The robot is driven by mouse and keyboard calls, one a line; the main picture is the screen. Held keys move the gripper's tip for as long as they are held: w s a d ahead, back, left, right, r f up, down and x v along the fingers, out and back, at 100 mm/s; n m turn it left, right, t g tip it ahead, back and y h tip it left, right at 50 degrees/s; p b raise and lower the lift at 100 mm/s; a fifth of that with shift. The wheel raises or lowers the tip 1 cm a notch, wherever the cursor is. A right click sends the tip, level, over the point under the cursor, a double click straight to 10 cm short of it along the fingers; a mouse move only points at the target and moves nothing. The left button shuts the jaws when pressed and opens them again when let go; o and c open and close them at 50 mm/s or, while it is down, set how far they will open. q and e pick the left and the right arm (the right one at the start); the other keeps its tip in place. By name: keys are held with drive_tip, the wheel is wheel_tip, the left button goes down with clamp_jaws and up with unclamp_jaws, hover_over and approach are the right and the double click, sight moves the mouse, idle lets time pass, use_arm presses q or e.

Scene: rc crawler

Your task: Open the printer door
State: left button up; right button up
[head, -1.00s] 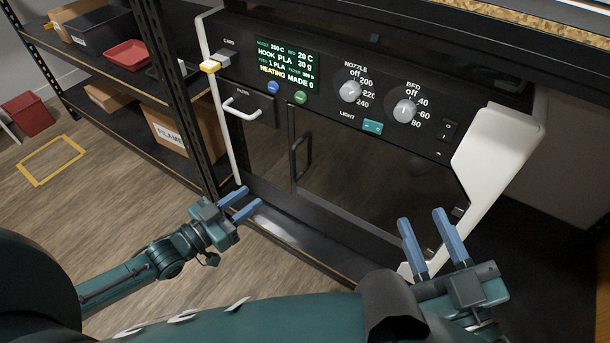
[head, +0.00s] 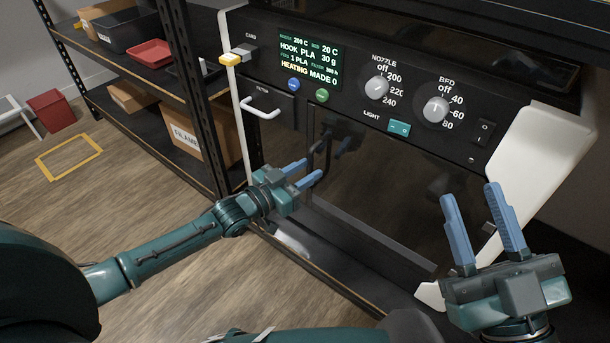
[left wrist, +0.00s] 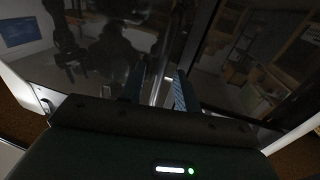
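The printer's dark glass door (head: 385,190) is closed below the control panel (head: 370,95). Its black upright handle (head: 325,140) is near the door's left side. My left gripper (head: 311,169) is open, its blue fingertips close to the handle's lower end in the head view. In the left wrist view the fingers (left wrist: 158,82) are apart in front of the reflective glass, with a narrow upright strip between them. I cannot tell whether they touch the handle. My right gripper (head: 474,192) is open and empty in front of the printer's lower right.
A white filter handle (head: 261,110) and a yellow-tipped lever (head: 231,59) are at the printer's upper left. A black shelf post (head: 190,90) stands left of the printer. Its shelves hold a red tray (head: 151,53) and boxes.

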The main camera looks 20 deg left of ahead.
use_arm(q)
drive_tip(key=shift+w+d, duration=0.1)
drive_tip(key=shift+w, duration=0.05)
drive_tip(key=shift+c, duration=0.2)
clamp_jaws()
idle(0.3)
